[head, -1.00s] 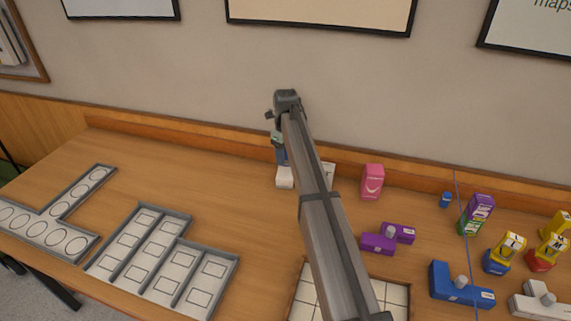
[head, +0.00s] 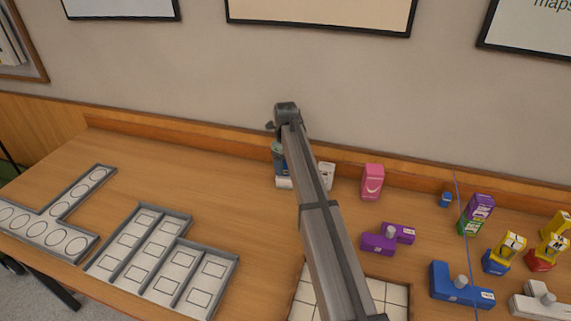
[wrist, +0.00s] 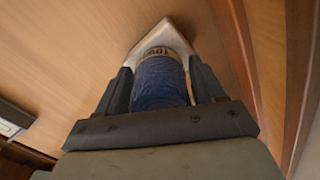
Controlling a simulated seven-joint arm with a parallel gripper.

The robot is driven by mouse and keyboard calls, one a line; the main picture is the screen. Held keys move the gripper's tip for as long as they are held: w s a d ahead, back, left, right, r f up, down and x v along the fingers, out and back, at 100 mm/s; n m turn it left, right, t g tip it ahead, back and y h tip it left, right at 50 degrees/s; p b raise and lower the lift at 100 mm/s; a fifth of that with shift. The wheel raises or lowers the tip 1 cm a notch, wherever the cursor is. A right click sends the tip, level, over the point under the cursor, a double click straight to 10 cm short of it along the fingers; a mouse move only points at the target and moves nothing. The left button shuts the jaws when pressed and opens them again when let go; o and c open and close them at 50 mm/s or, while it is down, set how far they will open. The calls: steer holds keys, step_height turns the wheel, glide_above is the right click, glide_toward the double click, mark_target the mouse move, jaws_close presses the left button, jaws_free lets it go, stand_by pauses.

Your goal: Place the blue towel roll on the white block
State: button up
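The blue towel roll (wrist: 160,86), with a tan label band at its far end, is between the two fingers of my gripper (wrist: 162,88) in the wrist view. The fingers look closed against its sides. The white block (wrist: 168,33) shows just beyond the roll's labelled end. In the head view my gripper (head: 280,148) points down near the back of the table, and the roll (head: 280,168) is below it, partly hidden by my arm. The white block (head: 284,184) is at the roll's lower end. I cannot tell whether they touch.
A white item (head: 327,175) stands right beside my arm, and a pink box (head: 372,182) farther right. Purple (head: 379,243) and blue (head: 454,285) blocks lie at right. Grey-walled trays (head: 165,257) are at left. The wooden back ledge (wrist: 240,60) runs close by.

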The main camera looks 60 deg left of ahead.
steer(key=shift+o, duration=0.6)
step_height(320, 180, up, 12)
steer(key=shift+r, duration=0.15)
